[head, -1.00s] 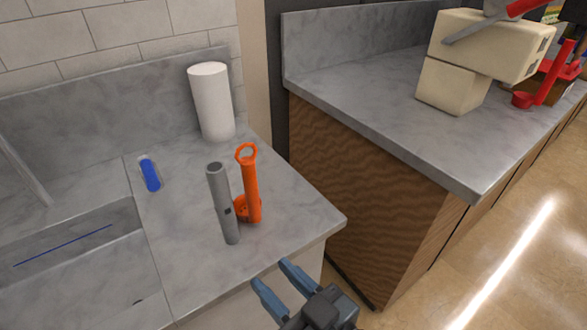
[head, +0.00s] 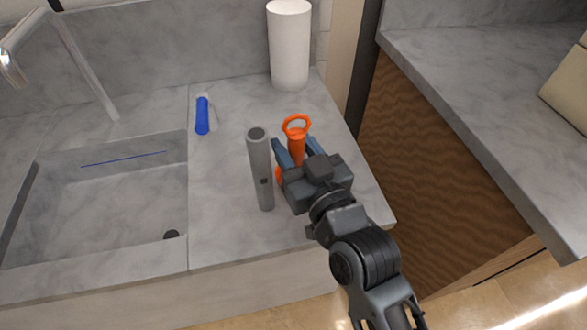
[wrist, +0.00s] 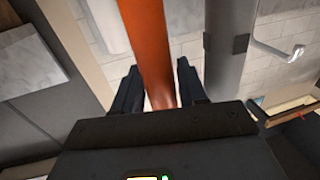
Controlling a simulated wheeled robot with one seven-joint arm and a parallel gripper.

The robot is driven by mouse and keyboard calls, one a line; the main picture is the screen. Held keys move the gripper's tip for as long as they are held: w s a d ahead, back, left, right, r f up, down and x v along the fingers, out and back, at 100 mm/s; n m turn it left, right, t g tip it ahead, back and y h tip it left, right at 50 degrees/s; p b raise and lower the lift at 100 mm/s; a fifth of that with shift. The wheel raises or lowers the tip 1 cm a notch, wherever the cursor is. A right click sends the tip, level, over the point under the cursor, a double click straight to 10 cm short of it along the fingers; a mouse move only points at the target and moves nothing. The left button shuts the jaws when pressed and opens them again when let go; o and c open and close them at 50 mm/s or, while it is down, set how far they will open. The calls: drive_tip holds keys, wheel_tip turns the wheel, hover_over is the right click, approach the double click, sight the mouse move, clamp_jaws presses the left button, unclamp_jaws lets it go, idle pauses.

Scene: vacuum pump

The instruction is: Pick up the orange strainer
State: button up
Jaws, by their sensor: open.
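The orange strainer (head: 296,140) stands upright on the grey counter, with its ring at the top of the handle. Its lower part is mostly hidden behind my gripper. My gripper (head: 299,146) is open, with one blue finger on each side of the strainer's handle. In the wrist view the orange handle (wrist: 155,50) runs between the two dark fingertips (wrist: 158,82). I cannot tell whether either finger touches it.
A grey cylinder (head: 260,170) stands upright just left of the strainer, close to my gripper. A blue object (head: 202,116) and a white paper roll (head: 289,45) are farther back. A sink (head: 100,205) is at the left. The counter's right edge is near.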

drive_tip(key=shift+w+a, duration=0.3)
drive_tip(key=shift+w, duration=0.2)
drive_tip(key=shift+c, duration=0.4)
clamp_jaws()
